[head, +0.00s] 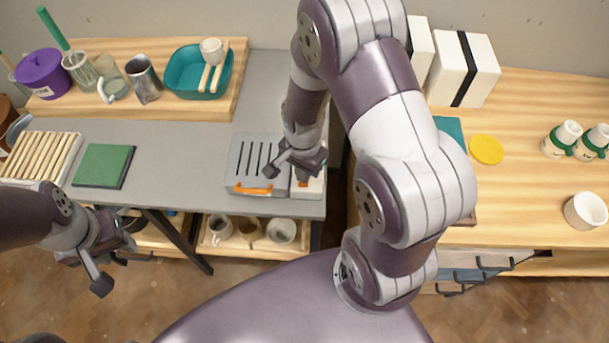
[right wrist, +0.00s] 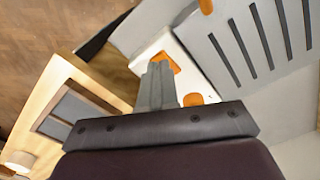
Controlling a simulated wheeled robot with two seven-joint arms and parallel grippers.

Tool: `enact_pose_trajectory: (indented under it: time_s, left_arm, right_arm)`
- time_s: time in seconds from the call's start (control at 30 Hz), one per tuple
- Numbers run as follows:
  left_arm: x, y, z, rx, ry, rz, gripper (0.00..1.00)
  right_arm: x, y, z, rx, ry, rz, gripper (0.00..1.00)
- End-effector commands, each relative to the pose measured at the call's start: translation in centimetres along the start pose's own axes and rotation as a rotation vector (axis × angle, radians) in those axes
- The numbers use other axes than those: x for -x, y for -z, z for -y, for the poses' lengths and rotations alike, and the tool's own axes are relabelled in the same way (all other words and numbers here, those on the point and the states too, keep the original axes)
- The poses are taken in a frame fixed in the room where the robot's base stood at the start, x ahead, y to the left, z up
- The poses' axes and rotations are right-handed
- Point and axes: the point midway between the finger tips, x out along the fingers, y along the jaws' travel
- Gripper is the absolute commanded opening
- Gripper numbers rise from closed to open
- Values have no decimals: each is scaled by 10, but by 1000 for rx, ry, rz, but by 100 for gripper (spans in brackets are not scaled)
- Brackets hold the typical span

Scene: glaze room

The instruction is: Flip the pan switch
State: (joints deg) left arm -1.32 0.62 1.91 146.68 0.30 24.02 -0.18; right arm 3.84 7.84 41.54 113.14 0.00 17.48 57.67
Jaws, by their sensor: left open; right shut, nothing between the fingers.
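A small white box (head: 310,189) with orange parts stands beside the grey slotted unit (head: 257,160) on the grey table; it looks like the pan switch. In the right wrist view the white box (right wrist: 186,72) shows an orange piece (right wrist: 168,62) beside the fingers and another lower down. My right gripper (head: 303,174) is shut and empty, with its fingers over the white box. They hide part of it, and I cannot tell whether they touch it. My left gripper (head: 112,264) is open and empty, in front of the table's left part.
A green pad (head: 103,165) and a slatted wooden rack (head: 38,156) lie at the table's left. A wooden board (head: 180,50) holds a teal basin (head: 186,73) and pots at the back. A wooden counter (head: 540,110) stands at right. The grey table's middle is clear.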

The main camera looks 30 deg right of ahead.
Motion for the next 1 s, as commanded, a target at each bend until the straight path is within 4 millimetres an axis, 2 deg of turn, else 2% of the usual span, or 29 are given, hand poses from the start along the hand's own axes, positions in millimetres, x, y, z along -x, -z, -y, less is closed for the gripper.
enact_pose_trajectory:
  time_s: [1.0]
  left_arm:
    - [-6, -1, 0, 0, 0, 0, 43]
  right_arm:
    - [-9, 0, 0, 0, 0, 0, 0]
